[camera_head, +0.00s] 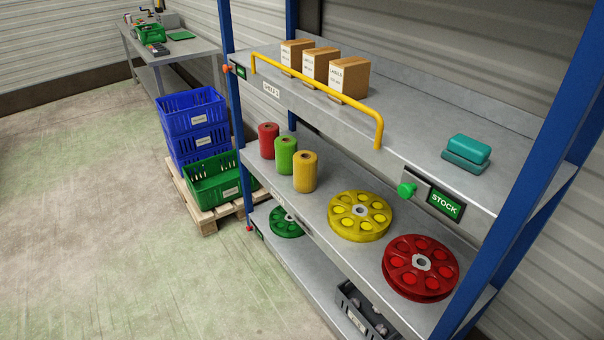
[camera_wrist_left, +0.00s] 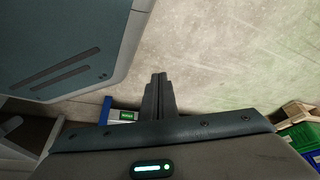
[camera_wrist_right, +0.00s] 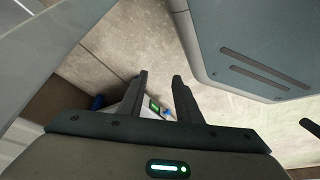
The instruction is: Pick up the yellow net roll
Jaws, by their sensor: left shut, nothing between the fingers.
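The yellow net roll (camera_head: 305,172) stands upright on the middle shelf in the head view, at the right end of a row with a green roll (camera_head: 286,155) and a red roll (camera_head: 268,141). Neither gripper shows in the head view. My left gripper (camera_wrist_left: 158,78) is shut and empty in the left wrist view, with the floor beyond it. My right gripper (camera_wrist_right: 159,78) is open and empty in the right wrist view, also over floor. Neither wrist view shows the yellow roll.
A yellow rail (camera_head: 318,86) runs along the upper shelf edge above the rolls. A yellow reel (camera_head: 345,228) and a red reel (camera_head: 400,254) lie to the right. Blue posts (camera_head: 235,100) frame the rack. Crates (camera_head: 215,183) stand on a pallet at left; the floor before it is clear.

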